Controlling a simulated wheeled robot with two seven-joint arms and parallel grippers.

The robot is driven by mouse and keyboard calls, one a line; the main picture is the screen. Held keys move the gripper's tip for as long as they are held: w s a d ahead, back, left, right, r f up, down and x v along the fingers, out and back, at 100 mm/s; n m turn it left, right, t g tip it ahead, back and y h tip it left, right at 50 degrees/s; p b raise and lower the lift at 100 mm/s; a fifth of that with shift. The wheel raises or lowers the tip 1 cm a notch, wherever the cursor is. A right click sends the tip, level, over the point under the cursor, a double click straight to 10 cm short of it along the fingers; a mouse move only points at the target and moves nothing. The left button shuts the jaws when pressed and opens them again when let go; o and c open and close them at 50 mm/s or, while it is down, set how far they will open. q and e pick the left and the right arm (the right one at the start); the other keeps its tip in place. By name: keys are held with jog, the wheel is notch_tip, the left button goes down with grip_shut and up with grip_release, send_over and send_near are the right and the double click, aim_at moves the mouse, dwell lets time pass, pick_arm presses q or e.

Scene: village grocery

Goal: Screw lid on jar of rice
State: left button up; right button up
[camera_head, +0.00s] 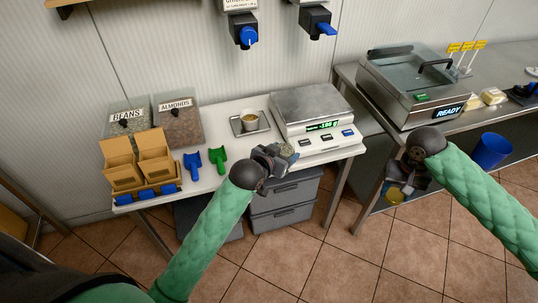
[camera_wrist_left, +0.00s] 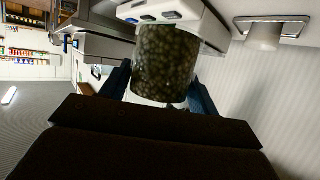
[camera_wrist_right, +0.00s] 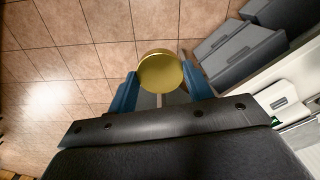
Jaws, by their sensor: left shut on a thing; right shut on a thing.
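My left gripper (camera_head: 280,156) is shut on the jar (camera_head: 288,150), just in front of the scale and above the table's front edge. In the left wrist view the jar (camera_wrist_left: 165,62) is clear and filled with greenish-brown grains, between the blue fingers. Its mouth is not clearly visible. My right gripper (camera_head: 396,187) is shut on a round gold lid (camera_head: 396,197) over the floor, right of the table. In the right wrist view the lid (camera_wrist_right: 161,72) sits between the blue fingertips. Lid and jar are well apart.
The scale (camera_head: 313,105) with a green readout stands behind the jar. A small cup on a tray (camera_head: 250,123), blue and green scoops (camera_head: 217,158), and bean and almond bins (camera_head: 176,125) stand to the left. Grey drawers (camera_head: 285,200) sit below. Open floor lies in front.

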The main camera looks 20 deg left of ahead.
pick_arm(q)
jog(key=w+d+m+g+h, duration=0.2)
jog(key=w+d+m+h, duration=0.2)
jog(key=d, duration=0.4)
jog(key=shift+w+d+r+h, duration=0.3)
jog(key=shift+w+r, duration=0.15)
jog(key=shift+w, duration=0.3)
jog(key=shift+g, duration=0.3)
pick_arm(e)
jog(key=w+a+r+n, duration=0.1)
jog(key=w+a+r, duration=0.45)
jog(key=r, duration=0.35)
jog(key=w+a+r+n, duration=0.1)
jog(key=w+a+r, duration=0.4)
jog(key=r, duration=0.5)
jog(key=a+r+n, duration=0.1)
jog(key=a+r, duration=0.3)
jog(key=a, duration=0.7)
pick_arm(q)
jog(key=shift+a, duration=0.1)
pick_arm(e)
jog(key=a+f, duration=0.4)
jog(key=f, duration=0.2)
jog(key=shift+s+a, duration=0.25)
jog(key=shift+s, duration=0.05)
